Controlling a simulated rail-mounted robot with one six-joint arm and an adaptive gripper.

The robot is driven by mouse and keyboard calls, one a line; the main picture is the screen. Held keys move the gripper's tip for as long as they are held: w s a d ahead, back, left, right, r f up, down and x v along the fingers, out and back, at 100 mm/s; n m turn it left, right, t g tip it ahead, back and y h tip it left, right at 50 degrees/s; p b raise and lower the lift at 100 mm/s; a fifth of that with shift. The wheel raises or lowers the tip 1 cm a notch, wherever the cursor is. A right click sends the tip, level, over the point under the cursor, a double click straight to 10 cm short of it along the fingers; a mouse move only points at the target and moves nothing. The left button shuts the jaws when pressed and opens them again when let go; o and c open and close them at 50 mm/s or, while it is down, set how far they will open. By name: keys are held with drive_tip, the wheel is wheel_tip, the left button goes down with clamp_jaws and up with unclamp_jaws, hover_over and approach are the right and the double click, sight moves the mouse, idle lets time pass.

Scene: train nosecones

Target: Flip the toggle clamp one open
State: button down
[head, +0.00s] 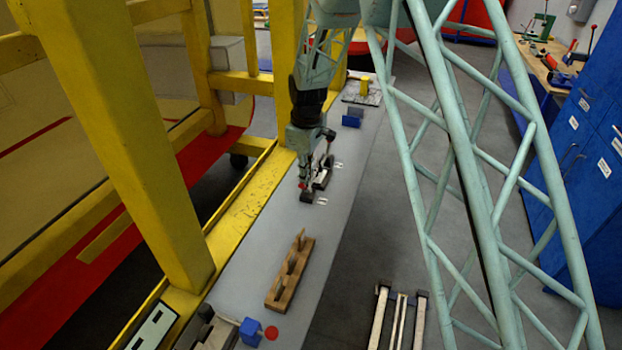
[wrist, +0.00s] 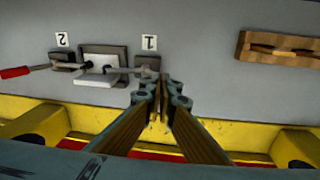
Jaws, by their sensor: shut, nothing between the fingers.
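Toggle clamp one (wrist: 147,68) sits on a grey block beside the label "1" in the wrist view. My gripper (wrist: 160,84) is shut and empty, with its fingertips just right of and in front of that clamp. Whether they touch it I cannot tell. The clamp's handle is not clear; the fingers may hide it. A pale metal part (wrist: 98,72) lies left of clamp one. Toggle clamp two (wrist: 62,60), beside the label "2", has a red-tipped handle (wrist: 14,72) pointing left. In the head view, my gripper (head: 305,184) points down close to the clamps.
A wooden block with slots (head: 290,272) lies on the grey table, nearer in the head view. A blue block (head: 250,330) and red disc (head: 271,333) are at the near end. Yellow frame beams (head: 283,175) run along the table's left side.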

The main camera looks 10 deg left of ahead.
drive_tip(key=shift+s+a+f+t+b, duration=0.1)
drive_tip(key=shift+s+f+t+b, duration=0.2)
drive_tip(key=shift+s+t+b, duration=0.3)
drive_tip(key=shift+s+f+b, duration=0.1)
drive_tip(key=shift+f+b, duration=0.05)
drive_tip(key=shift+b, duration=0.35)
drive_tip(key=s+f+b, duration=0.1)
drive_tip(key=b, duration=0.1)
drive_tip(key=s+f+b, duration=0.1)
drive_tip(key=s+f, duration=0.1)
drive_tip(key=shift+s+a+f+b, duration=0.15)
drive_tip(key=shift+s+a+b, duration=0.05)
drive_tip(key=shift+a+b, duration=0.2)
drive_tip(key=shift+s+a+f+b, duration=0.1)
drive_tip(key=shift+s+f+b, duration=0.3)
drive_tip(key=shift+f, duration=0.3)
drive_tip(key=shift+s+f+b, duration=0.3)
drive_tip(key=shift+f+b, duration=0.2)
drive_tip(key=shift+f, duration=0.2)
drive_tip(key=shift+s+f, duration=0.1)
